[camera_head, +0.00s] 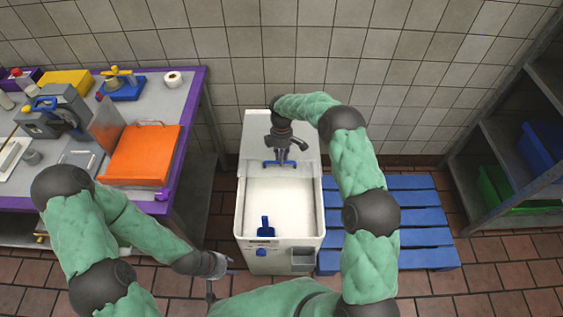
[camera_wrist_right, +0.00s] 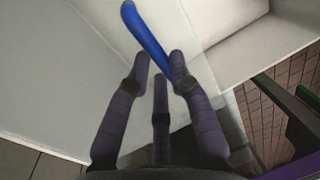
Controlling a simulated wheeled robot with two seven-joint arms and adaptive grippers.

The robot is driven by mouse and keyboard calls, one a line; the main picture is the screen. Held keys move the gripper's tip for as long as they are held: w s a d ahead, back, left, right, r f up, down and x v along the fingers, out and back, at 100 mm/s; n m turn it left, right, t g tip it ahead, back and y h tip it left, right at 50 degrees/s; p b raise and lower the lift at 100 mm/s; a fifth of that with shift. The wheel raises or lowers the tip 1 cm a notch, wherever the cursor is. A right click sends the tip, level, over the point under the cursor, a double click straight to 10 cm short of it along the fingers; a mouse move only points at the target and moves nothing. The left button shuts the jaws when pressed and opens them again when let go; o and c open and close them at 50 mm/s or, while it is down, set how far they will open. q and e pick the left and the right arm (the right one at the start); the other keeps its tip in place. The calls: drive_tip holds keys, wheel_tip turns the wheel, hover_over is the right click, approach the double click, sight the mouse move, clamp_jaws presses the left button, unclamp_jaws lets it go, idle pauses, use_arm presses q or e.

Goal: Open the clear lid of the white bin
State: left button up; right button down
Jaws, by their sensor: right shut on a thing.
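The white bin (camera_head: 240,200) stands on the floor in the middle of the head view. White contents and a blue scoop (camera_head: 265,228) show inside its front part. The clear lid (camera_head: 303,170) is hard to make out; its blue handle (camera_head: 268,164) is over the rear part of the bin. My right gripper (camera_head: 281,155) is shut on the blue handle, which also shows between the fingers in the right wrist view (camera_wrist_right: 146,35). The lid's exact angle is unclear. My left gripper (camera_head: 221,276) is low, left of the bin's front, with its fingers apart and empty.
A purple-edged table (camera_head: 187,120) with an orange box (camera_head: 143,155) and tools stands left of the bin. A blue pallet (camera_head: 412,218) lies to the right. A grey shelf (camera_head: 480,180) stands far right. A tiled wall is close behind the bin.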

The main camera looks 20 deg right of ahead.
drive_tip(key=c, duration=1.1)
unclamp_jaws()
wheel_tip(320, 180, up, 12)
drive_tip(key=w, duration=0.2)
drive_tip(key=shift+d, duration=0.3)
drive_tip(key=shift+w, duration=0.1)
